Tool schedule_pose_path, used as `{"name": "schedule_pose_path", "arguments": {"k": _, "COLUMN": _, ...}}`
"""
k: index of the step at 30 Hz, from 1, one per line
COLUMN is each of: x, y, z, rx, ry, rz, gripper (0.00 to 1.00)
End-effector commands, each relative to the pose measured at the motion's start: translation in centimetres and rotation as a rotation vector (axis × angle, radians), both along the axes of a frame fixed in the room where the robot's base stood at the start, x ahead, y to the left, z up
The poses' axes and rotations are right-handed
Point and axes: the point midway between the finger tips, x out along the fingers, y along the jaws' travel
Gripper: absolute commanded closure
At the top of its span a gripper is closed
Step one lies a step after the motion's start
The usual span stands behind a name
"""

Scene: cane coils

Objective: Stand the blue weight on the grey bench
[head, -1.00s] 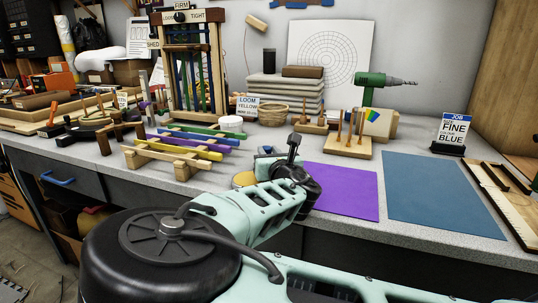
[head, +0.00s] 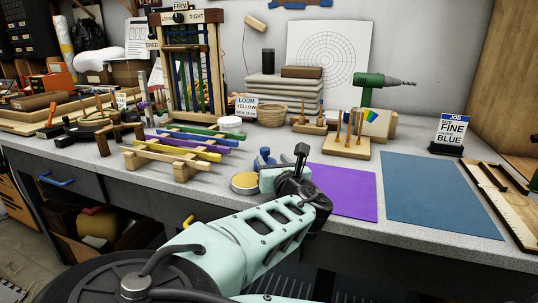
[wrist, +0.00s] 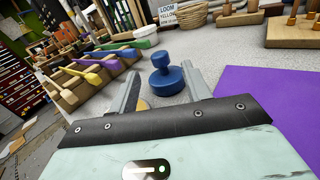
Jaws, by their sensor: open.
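The blue weight (head: 264,158) stands upright on the grey bench (head: 225,200), left of the purple sheet. In the wrist view the blue weight (wrist: 166,78) shows a wide round base, a narrow neck and a knob. My gripper (head: 268,174) is low over the front of the bench, with its fingers pointing toward the weight. In the wrist view my gripper (wrist: 161,82) is open, one finger to each side of the weight's near side. The weight looks free of both fingers; how far it is from them is hard to tell.
A round yellow-topped disc (head: 245,183) lies just left of my gripper. A wooden rack with coloured bars (head: 182,150) stands further left. The purple sheet (head: 343,191) and blue sheet (head: 440,195) lie flat to the right. A pegged wooden block (head: 346,146) stands behind.

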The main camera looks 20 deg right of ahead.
Motion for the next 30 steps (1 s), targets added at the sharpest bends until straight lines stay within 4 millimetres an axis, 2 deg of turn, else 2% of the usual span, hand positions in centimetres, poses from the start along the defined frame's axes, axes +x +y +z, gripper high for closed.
{"name": "schedule_pose_path", "arguments": {"k": 1, "x": -1.2, "y": 0.0, "z": 0.1, "rx": -0.002, "ry": 0.000, "rz": 0.001, "gripper": 0.52}}
{"name": "schedule_pose_path", "arguments": {"k": 6, "x": -4.4, "y": 0.0, "z": 0.1, "rx": -0.001, "ry": -0.001, "rz": 0.000, "gripper": 0.52}}
{"name": "schedule_pose_path", "arguments": {"k": 12, "x": -6.5, "y": 0.0, "z": 0.1, "rx": -0.001, "ry": -0.001, "rz": 0.001, "gripper": 0.52}}
{"name": "schedule_pose_path", "arguments": {"k": 30, "x": -6.9, "y": -0.1, "z": 0.1, "rx": 0.001, "ry": -0.001, "rz": 0.000, "gripper": 0.52}}
